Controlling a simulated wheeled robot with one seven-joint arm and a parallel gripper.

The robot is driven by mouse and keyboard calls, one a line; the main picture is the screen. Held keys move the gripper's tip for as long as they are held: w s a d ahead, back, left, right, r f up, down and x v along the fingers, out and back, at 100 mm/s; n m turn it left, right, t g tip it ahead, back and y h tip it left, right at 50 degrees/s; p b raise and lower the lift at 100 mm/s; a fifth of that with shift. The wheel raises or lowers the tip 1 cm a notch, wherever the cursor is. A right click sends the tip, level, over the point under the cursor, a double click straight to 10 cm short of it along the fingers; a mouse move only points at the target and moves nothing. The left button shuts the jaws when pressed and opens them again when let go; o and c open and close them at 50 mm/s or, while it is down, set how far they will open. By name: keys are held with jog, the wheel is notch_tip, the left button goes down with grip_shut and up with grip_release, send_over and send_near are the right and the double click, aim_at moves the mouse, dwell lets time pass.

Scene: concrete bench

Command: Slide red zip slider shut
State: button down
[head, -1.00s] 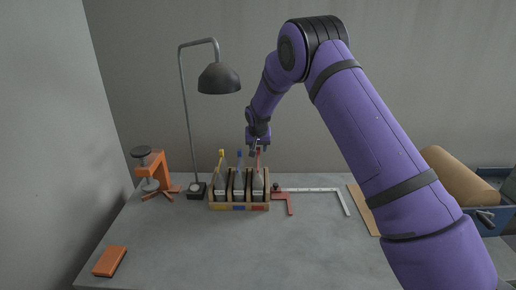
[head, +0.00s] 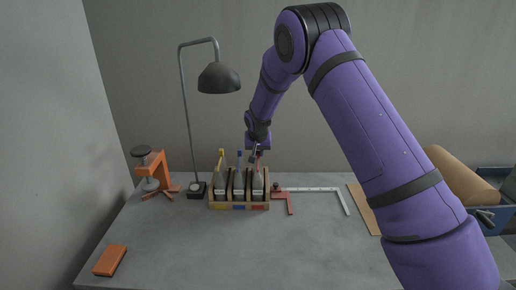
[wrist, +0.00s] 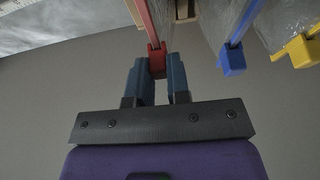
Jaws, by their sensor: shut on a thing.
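The red zip slider (wrist: 157,60) sits at the end of a red zip strip (wrist: 144,22) on a clear pouch. My gripper (wrist: 158,75) has a dark finger on each side of this slider and is shut on it. In the head view my gripper (head: 255,155) is at the top of the right-hand pouch (head: 258,182), covering part of its red strip. The pouch stands in the right slot of a wooden rack (head: 239,206), above a red label. How far the zip is closed cannot be told.
Pouches with a blue slider (wrist: 232,59) and a yellow slider (wrist: 301,50) stand beside it. A lamp (head: 219,78) and orange stand (head: 152,172) are left of the rack; a metal square (head: 318,190) is right. The front bench is mostly clear, with an orange block (head: 110,261).

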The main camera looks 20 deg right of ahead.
aim_at(258, 166)
jog(key=s, duration=0.2)
jog(key=s+a, duration=0.1)
jog(key=s, duration=0.2)
jog(key=s+a, duration=0.1)
jog(key=s, duration=0.1)
jog(key=shift+s, duration=0.15)
jog(key=c, duration=1.1)
grip_release()
jog(key=shift+o, duration=0.2)
jog(key=v, duration=1)
jog(key=shift+s+r, duration=0.2)
jog(key=shift+r, duration=0.15)
